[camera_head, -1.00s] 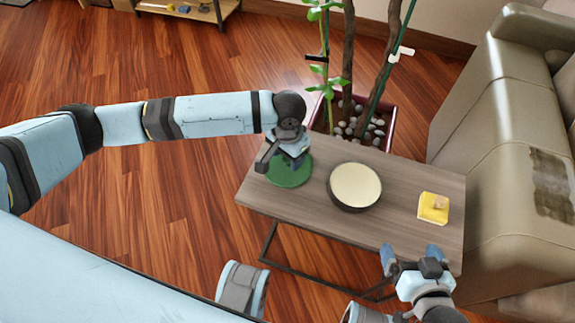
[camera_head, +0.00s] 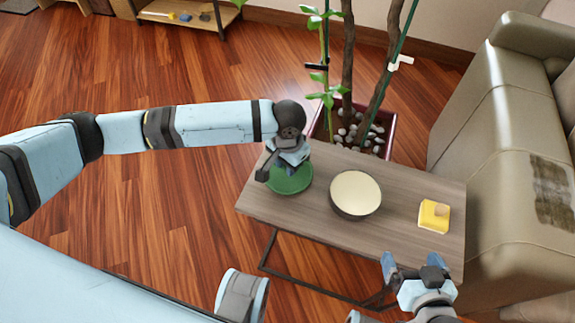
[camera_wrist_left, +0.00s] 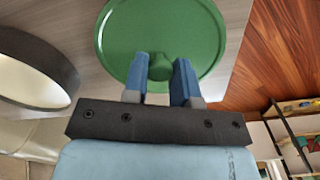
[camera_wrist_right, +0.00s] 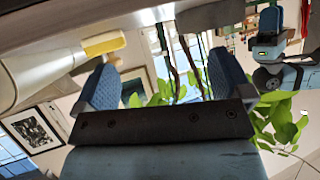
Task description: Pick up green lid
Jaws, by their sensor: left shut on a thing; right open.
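The green lid (camera_head: 290,181) is round with a raised knob and is at the left end of the small table, partly hidden by my left wrist in the head view. In the left wrist view the lid (camera_wrist_left: 190,30) fills the top middle. My left gripper (camera_wrist_left: 161,70) is shut on the lid's knob, one blue finger on each side. I cannot tell for sure whether the lid is clear of the tabletop. My right gripper (camera_head: 411,258) is open and empty near the table's front right edge; its spread fingers show in the right wrist view (camera_wrist_right: 160,88).
A dark round pot with a cream top (camera_head: 355,194) stands mid-table (camera_head: 300,213). A yellow block-like item (camera_head: 433,216) lies to its right. A potted plant (camera_head: 385,130) stands behind the table, a beige sofa (camera_head: 500,130) to the right. The wooden floor (camera_head: 120,220) at left is open.

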